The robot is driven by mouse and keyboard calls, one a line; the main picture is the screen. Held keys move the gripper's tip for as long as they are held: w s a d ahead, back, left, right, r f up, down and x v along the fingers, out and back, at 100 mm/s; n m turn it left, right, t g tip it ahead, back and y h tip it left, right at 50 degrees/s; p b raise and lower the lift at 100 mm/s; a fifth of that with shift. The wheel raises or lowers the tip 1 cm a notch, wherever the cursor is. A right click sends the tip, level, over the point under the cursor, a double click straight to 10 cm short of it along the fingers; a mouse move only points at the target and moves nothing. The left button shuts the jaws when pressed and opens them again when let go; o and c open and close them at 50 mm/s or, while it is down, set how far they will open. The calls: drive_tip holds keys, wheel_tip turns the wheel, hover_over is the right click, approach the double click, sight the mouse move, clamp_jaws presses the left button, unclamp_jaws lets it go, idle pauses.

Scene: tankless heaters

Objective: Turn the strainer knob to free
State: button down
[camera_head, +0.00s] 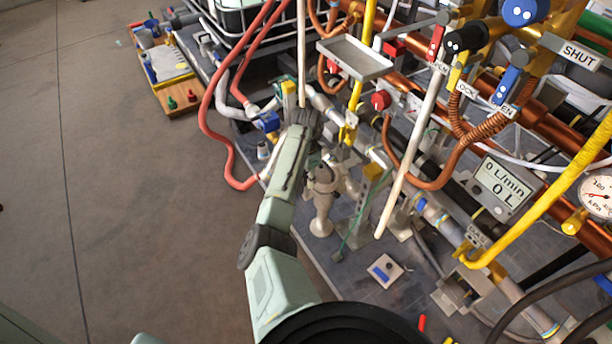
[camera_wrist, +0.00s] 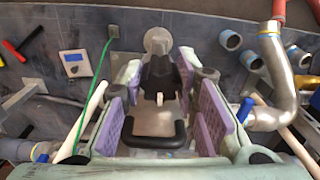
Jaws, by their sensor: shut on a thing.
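In the wrist view, my gripper (camera_wrist: 160,82) has purple pads on both sides of a dark piece (camera_wrist: 160,72). That piece looks like the strainer knob, and the jaws are closed on it. A pale body with a black bar (camera_wrist: 153,140) lies between the fingers, nearer the camera. A round grey flange (camera_wrist: 158,40) shows just past the tips. In the head view, my arm reaches up to the pipework beside a grey, upright strainer-like fitting (camera_head: 323,195). My fingertips are not clear there, and no free or locked marking on the knob is readable.
A white vertical rod (camera_head: 410,160), orange coiled hoses and yellow pipes (camera_head: 540,213) crowd the right side. A grey tray (camera_head: 354,57) stands above. A red hose (camera_head: 206,120) runs left of my arm. The floor at left is clear.

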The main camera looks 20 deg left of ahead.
drive_tip(key=n+p, duration=0.3)
drive_tip(key=n, duration=0.1)
drive_tip(key=shift+d+r, duration=0.1)
drive_tip(key=shift+d, duration=0.05)
drive_tip(key=n+p, duration=0.2)
drive_tip(key=n, duration=0.2)
drive_tip(key=shift+n, duration=0.3)
drive_tip(key=n+p, duration=0.1)
drive_tip(key=n, duration=0.3)
drive_tip(key=shift+n+p, duration=0.65)
drive_tip(key=shift+n, duration=1.75)
drive_tip(key=c, duration=1.2)
unclamp_jaws()
drive_tip(key=shift+c, duration=0.2)
